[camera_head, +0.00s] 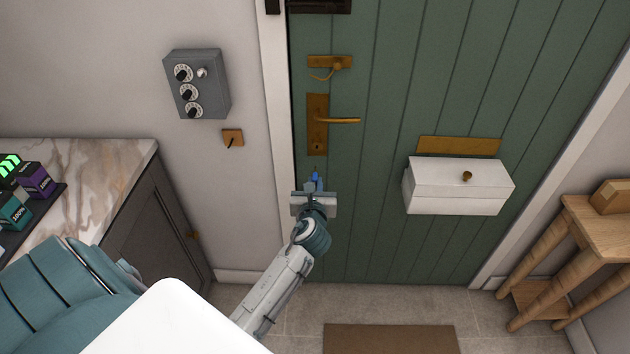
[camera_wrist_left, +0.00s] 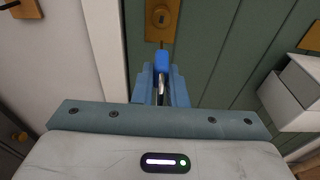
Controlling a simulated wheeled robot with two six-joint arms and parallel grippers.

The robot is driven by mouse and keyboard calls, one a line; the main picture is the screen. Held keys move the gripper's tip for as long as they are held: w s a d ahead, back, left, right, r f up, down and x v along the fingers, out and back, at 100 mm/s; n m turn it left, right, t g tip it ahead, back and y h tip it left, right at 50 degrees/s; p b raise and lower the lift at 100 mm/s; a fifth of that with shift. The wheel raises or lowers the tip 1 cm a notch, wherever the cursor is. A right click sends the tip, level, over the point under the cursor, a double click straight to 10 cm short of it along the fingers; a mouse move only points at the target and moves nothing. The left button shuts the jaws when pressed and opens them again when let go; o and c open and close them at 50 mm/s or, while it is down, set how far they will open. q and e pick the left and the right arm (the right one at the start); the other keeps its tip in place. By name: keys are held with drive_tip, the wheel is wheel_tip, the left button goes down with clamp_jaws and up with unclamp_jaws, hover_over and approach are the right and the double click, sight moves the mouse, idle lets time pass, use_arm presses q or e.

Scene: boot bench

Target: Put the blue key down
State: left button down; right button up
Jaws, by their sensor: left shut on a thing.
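The blue key (camera_head: 316,178) is held in my left gripper (camera_head: 314,190), in front of the green door below the brass lock plate. In the left wrist view the blue key (camera_wrist_left: 161,58) shows between the two fingers of the left gripper (camera_wrist_left: 161,84), its dark tip pointing up toward the keyhole of the lock plate (camera_wrist_left: 162,18). I cannot tell whether the tip touches the plate, but in the head view it appears below and apart from the keyhole. My right gripper is not in view.
The green door (camera_head: 390,90) has a brass handle (camera_head: 340,120) and a white letter box (camera_head: 458,188). A marble-topped cabinet (camera_head: 120,165) stands left with several small boxes. A wooden table (camera_head: 590,230) stands right. A brown mat (camera_head: 390,339) lies on the floor. A hook plate (camera_head: 232,138) is on the wall.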

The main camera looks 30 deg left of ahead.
use_arm(q)
drive_tip(key=shift+s+d, duration=0.25)
drive_tip(key=shift+s, duration=0.1)
